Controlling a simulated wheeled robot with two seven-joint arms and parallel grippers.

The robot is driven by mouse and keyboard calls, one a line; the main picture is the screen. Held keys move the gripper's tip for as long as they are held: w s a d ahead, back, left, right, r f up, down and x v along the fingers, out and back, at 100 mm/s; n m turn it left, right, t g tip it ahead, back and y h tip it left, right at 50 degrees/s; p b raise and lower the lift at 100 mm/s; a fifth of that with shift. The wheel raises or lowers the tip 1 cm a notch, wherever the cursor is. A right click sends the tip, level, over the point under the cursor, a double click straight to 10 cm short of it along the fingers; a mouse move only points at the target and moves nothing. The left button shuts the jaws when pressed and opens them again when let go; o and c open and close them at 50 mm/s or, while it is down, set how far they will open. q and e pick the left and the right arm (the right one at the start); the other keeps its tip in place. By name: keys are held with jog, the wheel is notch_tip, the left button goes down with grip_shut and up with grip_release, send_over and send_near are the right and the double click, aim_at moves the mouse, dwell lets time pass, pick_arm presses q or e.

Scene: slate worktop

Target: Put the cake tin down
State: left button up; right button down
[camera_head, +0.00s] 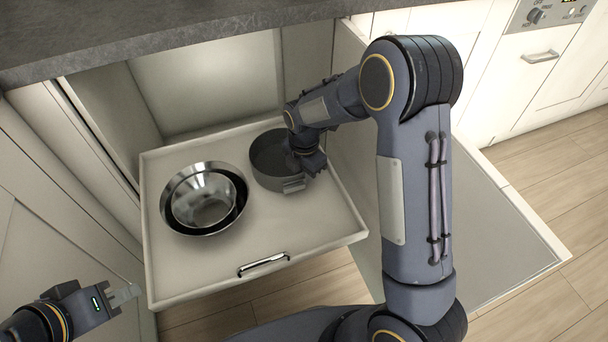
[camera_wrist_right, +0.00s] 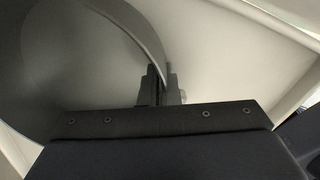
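The cake tin (camera_head: 268,158) is a round dark grey tin at the right back of the pulled-out drawer (camera_head: 300,246). It looks upright and on or just above the drawer floor; I cannot tell if it touches. My right gripper (camera_head: 296,183) is at the tin's right front rim. In the right wrist view the fingers (camera_wrist_right: 160,88) are closed on the wall of the tin (camera_wrist_right: 70,60). My left gripper (camera_head: 128,294) is off to the lower left, away from the drawer and empty; the gap between its fingers is not clear.
Nested metal bowls (camera_head: 204,199) stand in the left half of the drawer, close to the tin. The drawer has a front handle (camera_head: 264,264). An open cabinet door (camera_head: 480,220) is to the right, and the slate worktop (camera_head: 130,30) overhangs behind. The drawer's front right is free.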

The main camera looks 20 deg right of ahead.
jog(key=shift+f, duration=0.1)
jog(key=c, duration=1.7)
grip_release()
notch_tip(320, 180, up, 12)
jog(key=p, duration=0.3)
jog(key=shift+p, duration=0.35)
